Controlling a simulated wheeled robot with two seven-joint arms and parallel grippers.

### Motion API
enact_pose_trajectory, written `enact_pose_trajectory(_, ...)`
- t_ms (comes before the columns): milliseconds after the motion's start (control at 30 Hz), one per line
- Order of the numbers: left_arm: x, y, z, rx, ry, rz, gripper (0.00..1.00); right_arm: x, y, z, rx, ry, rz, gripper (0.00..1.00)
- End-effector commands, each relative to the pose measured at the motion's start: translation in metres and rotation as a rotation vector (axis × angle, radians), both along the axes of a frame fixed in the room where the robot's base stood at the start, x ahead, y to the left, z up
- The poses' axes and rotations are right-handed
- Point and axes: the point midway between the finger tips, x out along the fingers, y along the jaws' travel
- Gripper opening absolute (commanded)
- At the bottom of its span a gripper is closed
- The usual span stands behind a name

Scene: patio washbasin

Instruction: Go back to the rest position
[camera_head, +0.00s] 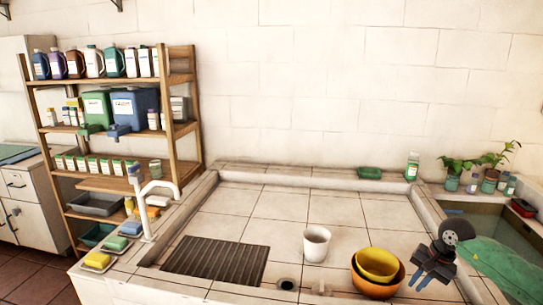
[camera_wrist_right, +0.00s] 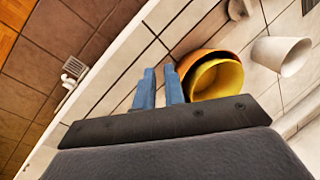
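My right gripper (camera_head: 425,281) is at the right of the washbasin in the head view, just right of the bowls. In the right wrist view its two blue fingers (camera_wrist_right: 160,88) stand a little apart with nothing between them. A yellow bowl (camera_head: 377,262) sits inside an orange bowl (camera_head: 362,285) on the basin floor. Both bowls also show in the right wrist view, beside the fingertips and apart from them. My left gripper is in neither view.
A white cup (camera_head: 316,244) stands upright on the basin floor (camera_head: 330,207), near a drain (camera_head: 287,284) and a dark grate (camera_head: 216,261). A white faucet (camera_head: 150,205) rises at the left. Potted plants (camera_head: 453,172) stand on the right ledge.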

Motion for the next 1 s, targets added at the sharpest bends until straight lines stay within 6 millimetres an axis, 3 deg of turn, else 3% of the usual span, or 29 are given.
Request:
enact_pose_trajectory(267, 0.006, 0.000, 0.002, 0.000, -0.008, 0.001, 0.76, -0.002, 0.075, -0.014, 0.268, -0.028, -0.088, 0.11)
enact_pose_trajectory(400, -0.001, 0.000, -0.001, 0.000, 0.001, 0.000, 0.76, -0.006, 0.130, -0.014, 0.498, -0.023, -0.181, 0.11)
enact_pose_trajectory(600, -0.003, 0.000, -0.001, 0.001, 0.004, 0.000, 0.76, -0.017, 0.216, 0.009, 0.973, 0.066, -0.426, 0.11)
enact_pose_trajectory(700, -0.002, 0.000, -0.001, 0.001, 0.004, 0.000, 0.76, -0.021, 0.243, 0.028, 1.214, 0.149, -0.575, 0.11)
enact_pose_trajectory(833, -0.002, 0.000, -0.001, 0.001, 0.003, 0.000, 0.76, -0.024, 0.261, 0.049, 1.514, 0.292, -0.785, 0.11)
enact_pose_trajectory(1000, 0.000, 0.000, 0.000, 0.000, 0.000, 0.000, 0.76, -0.027, 0.259, 0.065, 1.880, 0.526, -1.089, 0.11)
